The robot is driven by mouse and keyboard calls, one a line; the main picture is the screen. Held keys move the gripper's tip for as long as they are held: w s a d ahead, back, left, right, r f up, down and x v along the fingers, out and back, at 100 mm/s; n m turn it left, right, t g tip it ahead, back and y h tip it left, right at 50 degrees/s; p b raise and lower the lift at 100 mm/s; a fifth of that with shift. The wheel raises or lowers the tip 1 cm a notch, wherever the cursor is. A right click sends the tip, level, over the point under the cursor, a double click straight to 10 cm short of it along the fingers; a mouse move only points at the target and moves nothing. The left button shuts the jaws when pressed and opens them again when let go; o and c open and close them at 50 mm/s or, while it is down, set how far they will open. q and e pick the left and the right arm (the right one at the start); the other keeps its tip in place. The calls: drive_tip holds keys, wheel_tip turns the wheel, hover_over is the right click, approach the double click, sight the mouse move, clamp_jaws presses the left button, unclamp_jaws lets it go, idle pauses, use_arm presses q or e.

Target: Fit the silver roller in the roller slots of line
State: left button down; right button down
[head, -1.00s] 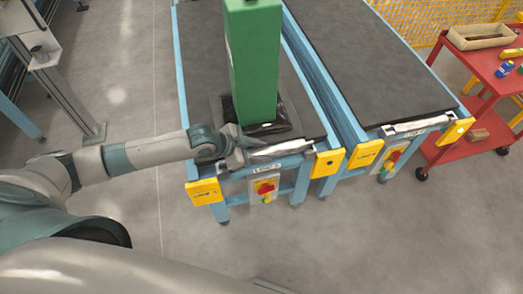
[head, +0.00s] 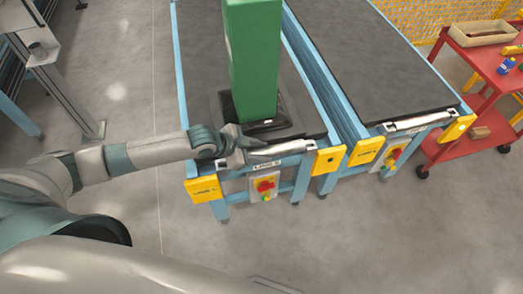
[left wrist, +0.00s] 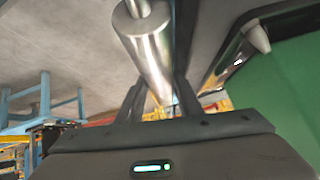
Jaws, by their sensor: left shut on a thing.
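My left gripper (head: 240,151) is at the near end of the left conveyor (head: 305,97), at the left part of its front edge. It is shut on the silver roller (head: 284,149), which lies crosswise along that front edge, just above the red switch box. In the left wrist view the roller (left wrist: 150,48) runs between the two fingers, with a thin shaft at its near end. Whether the roller's ends sit in the slots or just above them, I cannot tell; the gripper hides the left end. My right gripper is not in view.
A tall green block (head: 252,62) on a black base stands on the left conveyor, close behind the gripper. A second conveyor (head: 375,65) with its own end roller (head: 408,124) is to the right. A red cart (head: 480,62) stands at the far right. The front floor is clear.

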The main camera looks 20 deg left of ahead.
use_arm(q)
drive_tip(key=shift+f+b, duration=0.4)
drive_tip(key=shift+f, duration=0.2)
drive_tip(key=shift+f+b, duration=0.4)
drive_tip(key=shift+f, duration=0.25)
